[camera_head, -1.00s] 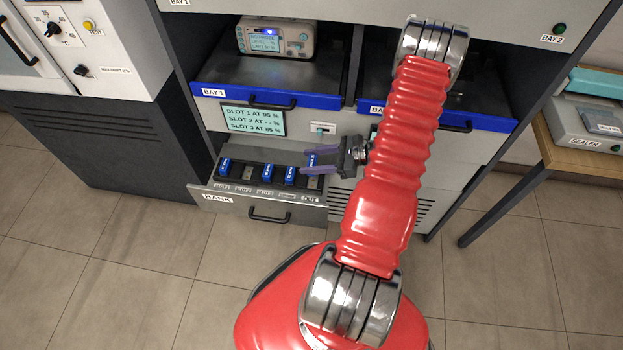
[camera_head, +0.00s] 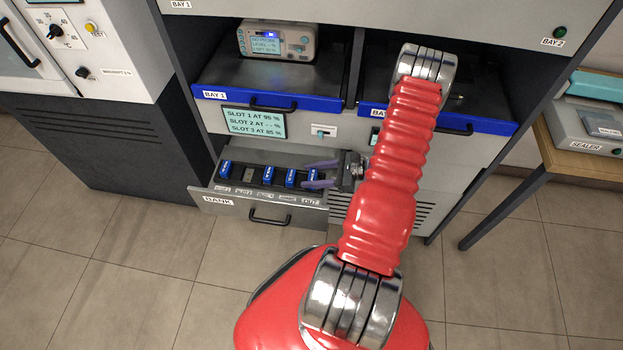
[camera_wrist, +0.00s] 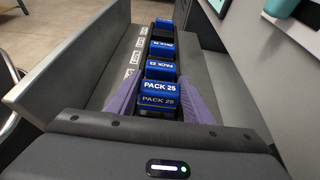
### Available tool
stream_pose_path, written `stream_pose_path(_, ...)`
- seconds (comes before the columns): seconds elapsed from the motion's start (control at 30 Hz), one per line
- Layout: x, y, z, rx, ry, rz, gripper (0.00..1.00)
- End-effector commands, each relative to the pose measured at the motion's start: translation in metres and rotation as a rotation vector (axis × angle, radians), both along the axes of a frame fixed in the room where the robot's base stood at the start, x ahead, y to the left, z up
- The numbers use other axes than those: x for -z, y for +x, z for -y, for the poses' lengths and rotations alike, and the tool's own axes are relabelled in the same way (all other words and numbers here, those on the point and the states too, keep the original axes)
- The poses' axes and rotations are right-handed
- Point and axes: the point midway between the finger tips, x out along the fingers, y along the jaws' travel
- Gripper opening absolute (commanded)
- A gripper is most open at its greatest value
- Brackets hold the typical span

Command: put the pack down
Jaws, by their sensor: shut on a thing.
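My gripper (camera_head: 309,174) is shut on a blue pack (camera_head: 313,177) at the right end of the row in the open bank drawer (camera_head: 236,206). In the wrist view this pack, marked "PACK 25" (camera_wrist: 158,92), sits between my two purple fingers. It is low and about level with the other packs; I cannot tell whether it rests on the slot's floor. Other blue packs stand in the row, one (camera_head: 290,177) just left of mine, one (camera_head: 268,174) beyond it and one (camera_head: 225,168) at the far left, with an empty slot (camera_head: 247,172) between the last two.
A screen (camera_head: 255,122) above the drawer reads slot 1 at 95 %, slot 2 blank, slot 3 at 85 %. Bay 1's blue-edged shelf (camera_head: 270,99), bearing a grey device (camera_head: 277,42), overhangs the drawer. A sealer table (camera_head: 560,155) stands at right.

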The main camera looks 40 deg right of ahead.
Motion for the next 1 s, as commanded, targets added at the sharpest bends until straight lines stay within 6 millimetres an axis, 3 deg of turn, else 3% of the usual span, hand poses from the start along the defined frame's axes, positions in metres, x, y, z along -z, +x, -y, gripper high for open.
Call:
stream_pose_path(0.2,0.019,0.0,0.0,0.001,0.0,0.0,0.22)
stream_pose_path(0.57,0.021,0.0,0.001,0.002,-0.001,0.0,0.22)
stream_pose_path(0.6,0.021,0.0,0.001,0.001,-0.001,0.001,0.48)
stream_pose_path(0.83,0.021,0.0,0.001,0.002,-0.001,0.0,0.64)
stream_pose_path(1.0,0.021,0.0,0.001,0.002,-0.001,0.0,0.65)
